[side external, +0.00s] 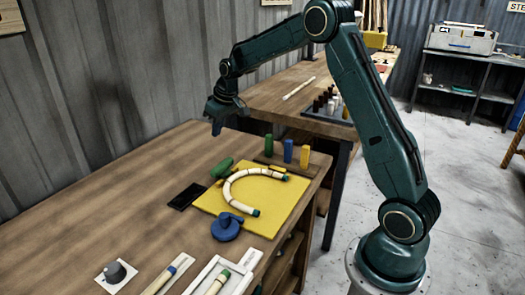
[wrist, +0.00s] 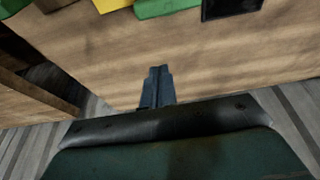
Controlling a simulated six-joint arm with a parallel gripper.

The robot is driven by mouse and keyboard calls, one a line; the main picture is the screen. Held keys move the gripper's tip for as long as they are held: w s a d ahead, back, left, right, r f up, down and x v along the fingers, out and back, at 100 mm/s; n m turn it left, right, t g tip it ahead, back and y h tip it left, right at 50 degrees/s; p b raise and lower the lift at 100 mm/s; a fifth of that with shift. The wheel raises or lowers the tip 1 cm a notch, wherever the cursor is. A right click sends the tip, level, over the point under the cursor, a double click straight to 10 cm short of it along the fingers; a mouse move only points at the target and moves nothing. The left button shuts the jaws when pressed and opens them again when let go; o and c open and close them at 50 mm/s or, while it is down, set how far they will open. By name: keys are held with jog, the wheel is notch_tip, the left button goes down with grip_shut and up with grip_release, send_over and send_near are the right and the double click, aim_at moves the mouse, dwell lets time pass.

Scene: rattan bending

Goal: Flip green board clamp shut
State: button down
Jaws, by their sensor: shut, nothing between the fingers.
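The green board clamp (side external: 222,167) sits at the back-left edge of the yellow board (side external: 262,222); I cannot tell if its lever is up or down. A green part beside the black pad, which looks like this clamp (wrist: 165,8), is cut off at the top of the wrist view. A bent pale rattan piece (side external: 234,182) with green ends lies curved on the board. My gripper (side external: 216,130) is shut and empty, above the table's far side, behind the clamp and apart from it. Its fingertips also show in the wrist view (wrist: 158,70).
A blue clamp (side external: 227,228) is at the board's front-left edge. A black pad (side external: 187,196) lies left of the board. Green (side external: 269,145), blue (side external: 288,151) and yellow (side external: 304,157) blocks stand behind it.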

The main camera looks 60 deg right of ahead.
aim_at(223, 170)
jog(key=shift+f, duration=0.1)
jog(key=x, duration=0.9)
jog(key=shift+w+f, duration=0.15)
jog(key=shift+f, duration=0.15)
jog(key=shift+s, duration=1.95)
